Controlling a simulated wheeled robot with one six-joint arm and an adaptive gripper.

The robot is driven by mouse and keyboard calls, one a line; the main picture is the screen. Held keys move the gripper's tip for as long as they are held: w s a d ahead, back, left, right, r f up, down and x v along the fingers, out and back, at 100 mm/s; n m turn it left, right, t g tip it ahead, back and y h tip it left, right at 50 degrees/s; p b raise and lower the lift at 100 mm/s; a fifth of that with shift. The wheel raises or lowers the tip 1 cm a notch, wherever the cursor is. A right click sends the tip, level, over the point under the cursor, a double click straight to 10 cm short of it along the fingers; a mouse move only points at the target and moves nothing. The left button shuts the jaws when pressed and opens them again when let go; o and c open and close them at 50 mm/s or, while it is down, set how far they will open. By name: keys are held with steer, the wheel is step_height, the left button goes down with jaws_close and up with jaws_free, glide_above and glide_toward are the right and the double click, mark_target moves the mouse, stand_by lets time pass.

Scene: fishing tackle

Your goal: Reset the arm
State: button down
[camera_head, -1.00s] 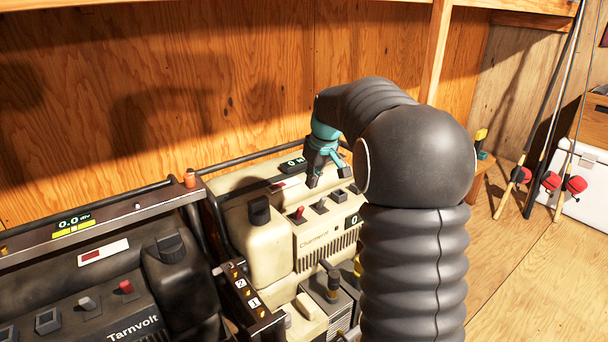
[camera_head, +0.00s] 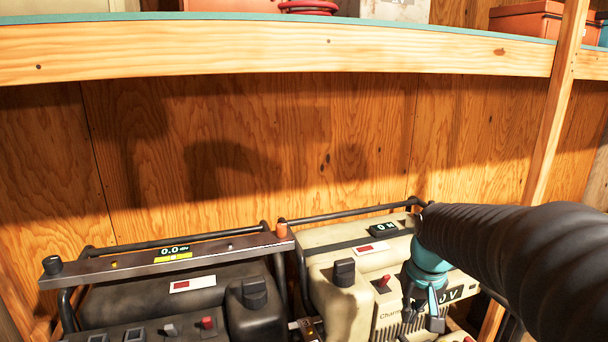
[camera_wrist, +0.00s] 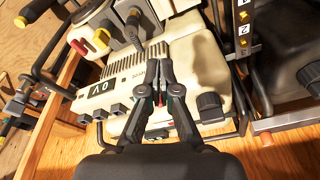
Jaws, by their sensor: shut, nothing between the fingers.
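My gripper (camera_head: 424,316) is at the front of the cream generator (camera_head: 322,290), near its switches and the display reading 0 V. In the wrist view my gripper (camera_wrist: 159,68) has its two dark fingers drawn together with nothing held between them. The cream generator (camera_wrist: 195,62) fills the middle of that view, and a red switch shows between and behind the fingers. I cannot tell whether the fingers touch the panel. My arm reaches in from the right and hides the generator's right end in the head view.
A black generator (camera_head: 137,299) stands to the left of the cream one. A wooden shelf (camera_head: 280,55) with boxes crosses the top, and a wooden post (camera_head: 556,105) stands at the right. The plywood wall (camera_head: 270,150) behind the generators is bare.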

steer(key=s+a+r+t+p, duration=0.1)
steer(key=s+a+r, duration=0.1)
steer(key=s, duration=0.6)
steer(key=s+a+r+n+t+p, duration=0.1)
steer(key=s+a+r+t, duration=0.1)
steer(key=s, duration=0.7)
steer(key=shift+a+r, duration=0.55)
steer(key=shift+r, duration=0.2)
steer(key=shift+s+d, duration=0.1)
